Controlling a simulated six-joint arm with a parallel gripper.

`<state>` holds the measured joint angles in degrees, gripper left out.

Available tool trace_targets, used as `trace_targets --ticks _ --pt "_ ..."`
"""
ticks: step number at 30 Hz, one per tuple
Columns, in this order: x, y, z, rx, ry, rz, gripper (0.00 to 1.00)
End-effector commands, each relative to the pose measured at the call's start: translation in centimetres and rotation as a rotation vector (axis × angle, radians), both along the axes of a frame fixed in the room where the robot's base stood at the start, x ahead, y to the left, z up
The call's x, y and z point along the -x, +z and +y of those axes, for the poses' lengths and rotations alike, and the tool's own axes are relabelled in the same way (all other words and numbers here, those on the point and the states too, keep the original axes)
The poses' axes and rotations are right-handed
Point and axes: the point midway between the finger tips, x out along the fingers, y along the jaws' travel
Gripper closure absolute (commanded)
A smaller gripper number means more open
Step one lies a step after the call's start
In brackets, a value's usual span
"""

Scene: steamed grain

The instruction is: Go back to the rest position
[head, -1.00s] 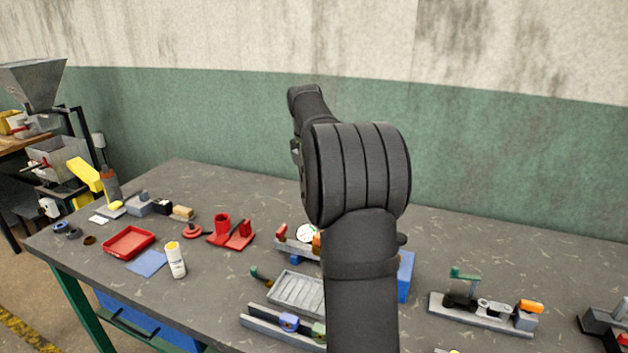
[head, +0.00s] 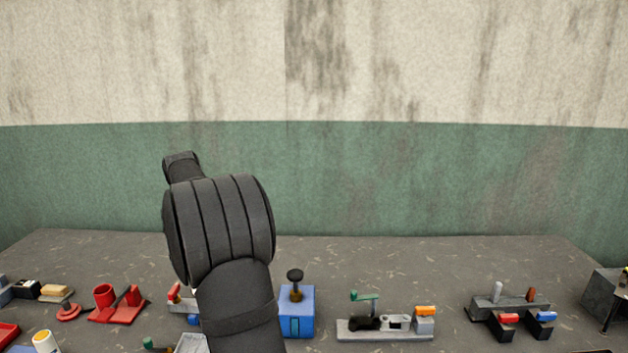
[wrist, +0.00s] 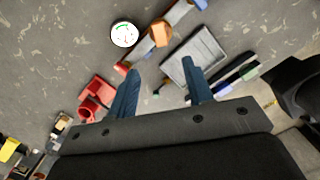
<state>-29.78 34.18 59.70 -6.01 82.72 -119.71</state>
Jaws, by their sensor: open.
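My gripper (wrist: 160,90) shows in the wrist view with its two blue fingers spread apart and nothing between them. It hangs above the grey workbench (wrist: 55,45), with a grey ribbed tray (wrist: 194,58) beyond the right finger and a red holder (wrist: 97,92) to the left of the left finger. In the head view my dark arm rises in front of the bench and hides part of it; the gripper itself is not visible there.
On the bench (head: 400,262) stand a red stand (head: 118,305), a blue box with a black knob (head: 296,310), a grey fixture with a green handle (head: 385,325) and a fixture with red and blue parts (head: 508,312). A white dial (wrist: 124,35) lies near the gripper. The bench's back strip is clear.

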Motion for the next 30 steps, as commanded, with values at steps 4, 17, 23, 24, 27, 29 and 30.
trace_targets --ticks 4,17,23,24,27,29,30 --pt "-0.3 -3.1 -0.2 0.002 0.0 0.002 0.53" --pt "-1.2 -11.1 -0.8 0.001 -0.001 0.002 0.53" --pt "-1.4 -12.9 -0.9 0.0 -0.001 0.0 0.53" --pt "-1.4 -13.1 -0.9 0.0 -0.001 0.0 0.53" --pt "-1.4 -13.3 -0.9 0.0 -0.001 -0.001 0.53" --pt "-1.4 -13.3 -0.9 0.0 -0.001 -0.001 0.53" --pt "-1.4 -13.3 -0.9 0.0 -0.001 -0.001 0.53"
